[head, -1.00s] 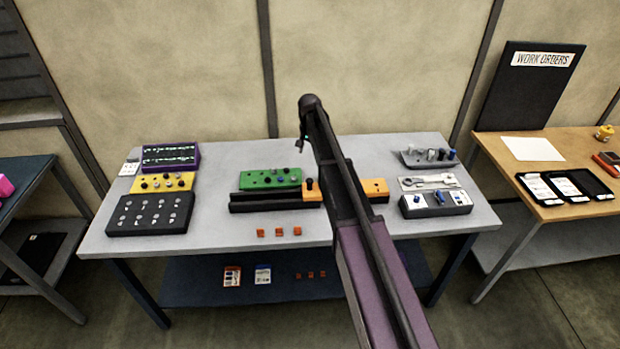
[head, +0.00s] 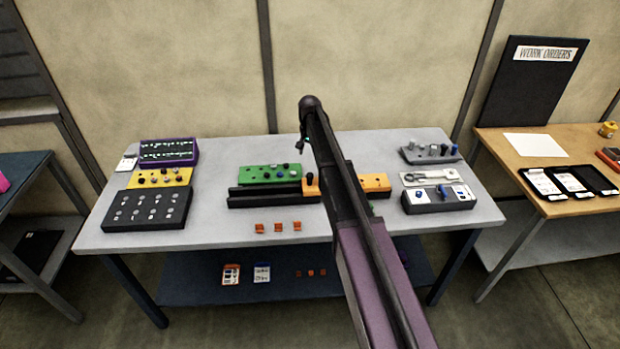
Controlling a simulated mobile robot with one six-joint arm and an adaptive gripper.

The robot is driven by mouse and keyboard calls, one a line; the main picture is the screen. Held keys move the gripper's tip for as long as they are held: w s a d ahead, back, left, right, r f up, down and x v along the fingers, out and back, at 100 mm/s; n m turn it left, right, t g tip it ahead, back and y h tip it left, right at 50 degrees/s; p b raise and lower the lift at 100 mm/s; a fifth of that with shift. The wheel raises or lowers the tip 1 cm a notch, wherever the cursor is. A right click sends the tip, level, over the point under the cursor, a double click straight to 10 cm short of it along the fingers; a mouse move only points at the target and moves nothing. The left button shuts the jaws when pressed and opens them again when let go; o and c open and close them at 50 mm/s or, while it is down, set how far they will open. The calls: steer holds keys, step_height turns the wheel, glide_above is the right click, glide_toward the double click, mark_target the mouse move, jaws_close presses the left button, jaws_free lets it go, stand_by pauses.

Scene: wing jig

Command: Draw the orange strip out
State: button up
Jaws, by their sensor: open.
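The orange strip (head: 374,184) lies in line with a dark channel (head: 262,200) at the middle of the grey table. Its left end, with a dark knob on an orange block (head: 311,188), sits at the channel's right part. My arm crosses in front and hides the strip's middle. A green block (head: 255,175) with several dark, grey and blue knobs stands along the back of the channel. My gripper (head: 302,149) hangs small and dark beyond the strip, above the table's back part. It is open, and it is apart from the strip.
Several small orange blocks (head: 278,227) lie in front of the channel. A black block (head: 146,210), a yellow block (head: 161,178) and a purple rack (head: 168,152) stand left. The table's front is mostly clear.

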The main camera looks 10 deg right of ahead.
mark_target(310, 174)
steer(key=shift+f+b, duration=4.75)
steer(key=shift+f, duration=0.3)
jaws_close()
